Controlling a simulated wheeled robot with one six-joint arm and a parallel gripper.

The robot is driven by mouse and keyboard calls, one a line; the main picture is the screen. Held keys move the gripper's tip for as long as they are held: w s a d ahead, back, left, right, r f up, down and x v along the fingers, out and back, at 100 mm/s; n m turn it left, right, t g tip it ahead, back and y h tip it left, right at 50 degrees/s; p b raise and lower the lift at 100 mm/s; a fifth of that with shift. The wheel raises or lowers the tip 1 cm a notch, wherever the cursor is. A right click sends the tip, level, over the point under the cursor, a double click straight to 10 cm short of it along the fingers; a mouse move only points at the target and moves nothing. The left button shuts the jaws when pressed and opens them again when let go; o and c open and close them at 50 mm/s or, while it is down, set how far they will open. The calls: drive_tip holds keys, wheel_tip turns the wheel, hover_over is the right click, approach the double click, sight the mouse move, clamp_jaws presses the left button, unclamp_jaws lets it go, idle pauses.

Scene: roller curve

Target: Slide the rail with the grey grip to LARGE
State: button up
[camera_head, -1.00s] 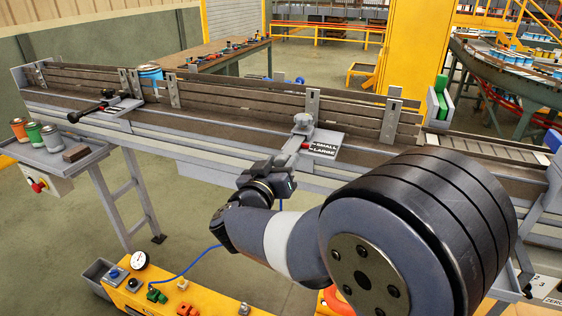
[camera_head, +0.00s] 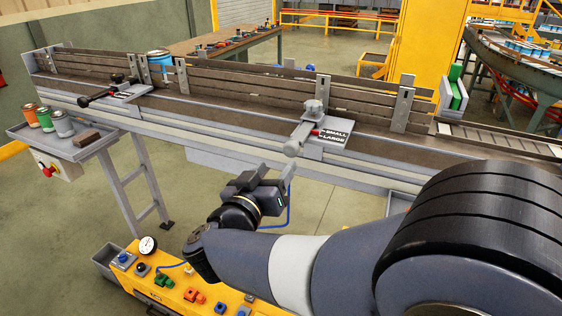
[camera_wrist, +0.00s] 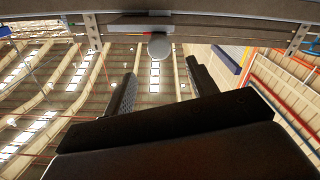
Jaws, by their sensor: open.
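The grey grip (camera_head: 293,148) is a round-ended bar sticking out from the front of the conveyor, below a grey clamp knob (camera_head: 313,107). Beside it is a black label plate (camera_head: 338,134) reading SMALL above LARGE, with a small red pointer at its left. I cannot tell which word the pointer marks. The long slatted rail (camera_head: 250,87) runs behind. My gripper (camera_head: 268,178) is open and empty, lower and left of the grip, apart from it. In the wrist view the grip's round end (camera_wrist: 159,46) shows beyond and between my open fingers (camera_wrist: 160,86).
A second, black grip (camera_head: 97,97) with its own label plate is at the left. A blue can (camera_head: 158,62) stands on the conveyor. Several cans stand on a side shelf (camera_head: 75,148). A yellow control panel (camera_head: 180,285) lies below my arm. Open floor lies between.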

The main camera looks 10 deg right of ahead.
sight(289, 150)
drive_tip(key=shift+v, duration=0.85)
drive_tip(key=x, duration=1.2)
drive_tip(key=shift+f, duration=0.15)
drive_tip(key=shift+w+d, duration=0.3)
drive_tip(key=shift+w, duration=0.1)
drive_tip(key=shift+s, duration=0.1)
